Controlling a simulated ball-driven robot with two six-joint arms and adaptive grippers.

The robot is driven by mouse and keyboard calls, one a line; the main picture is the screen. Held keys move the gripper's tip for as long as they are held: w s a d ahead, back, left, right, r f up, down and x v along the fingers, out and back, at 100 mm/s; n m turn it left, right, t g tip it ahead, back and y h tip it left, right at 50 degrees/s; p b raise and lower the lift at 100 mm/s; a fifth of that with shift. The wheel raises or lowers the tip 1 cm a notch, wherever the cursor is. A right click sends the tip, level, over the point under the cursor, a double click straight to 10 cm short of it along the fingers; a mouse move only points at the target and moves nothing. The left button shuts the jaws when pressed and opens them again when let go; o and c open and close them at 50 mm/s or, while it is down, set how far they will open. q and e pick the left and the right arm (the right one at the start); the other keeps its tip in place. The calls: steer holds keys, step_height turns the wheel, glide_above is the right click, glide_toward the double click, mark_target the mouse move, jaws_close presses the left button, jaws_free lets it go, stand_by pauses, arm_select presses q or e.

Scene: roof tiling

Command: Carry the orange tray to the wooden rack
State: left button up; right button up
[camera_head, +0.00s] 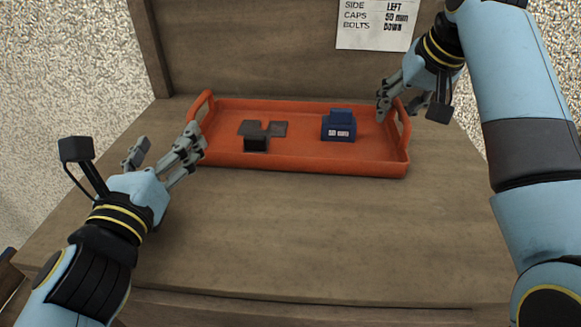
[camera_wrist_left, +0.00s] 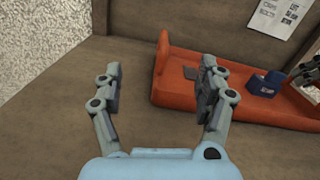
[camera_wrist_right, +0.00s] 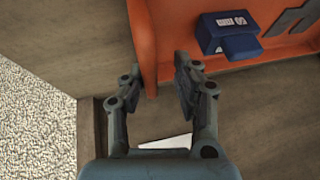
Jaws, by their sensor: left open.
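The orange tray (camera_head: 300,160) lies flat on the wooden surface and has a raised handle at each end. It holds a blue block with a white label (camera_head: 338,128) and dark grey flat pieces (camera_head: 257,138). My left gripper (camera_head: 165,142) is open and empty, near the left end of the tray; its fingers point toward the left handle (camera_wrist_left: 163,52), apart from it. My right gripper (camera_wrist_right: 156,78) looks open at the right end, its fingers on either side of the right handle (camera_head: 403,122). I cannot tell whether they touch it. No separate wooden rack is clearly identifiable.
The wooden surface (camera_head: 300,240) in front of the tray is clear. A wooden board (camera_head: 250,50) rises behind the tray, with a white printed sheet (camera_head: 375,22) on it. Speckled pale ground (camera_head: 60,70) shows beyond the surface's sides.

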arm_select(q)
steer(key=shift+s, duration=0.15)
arm_select(e)
steer(key=shift+o, duration=0.2)
steer(key=o, duration=0.8)
steer(key=v, duration=0.7)
steer(key=shift+s+r, duration=0.1)
steer(key=shift+r, duration=0.1)
arm_select(q)
steer(key=shift+f, duration=0.1)
arm_select(e)
steer(key=shift+f, duration=0.1)
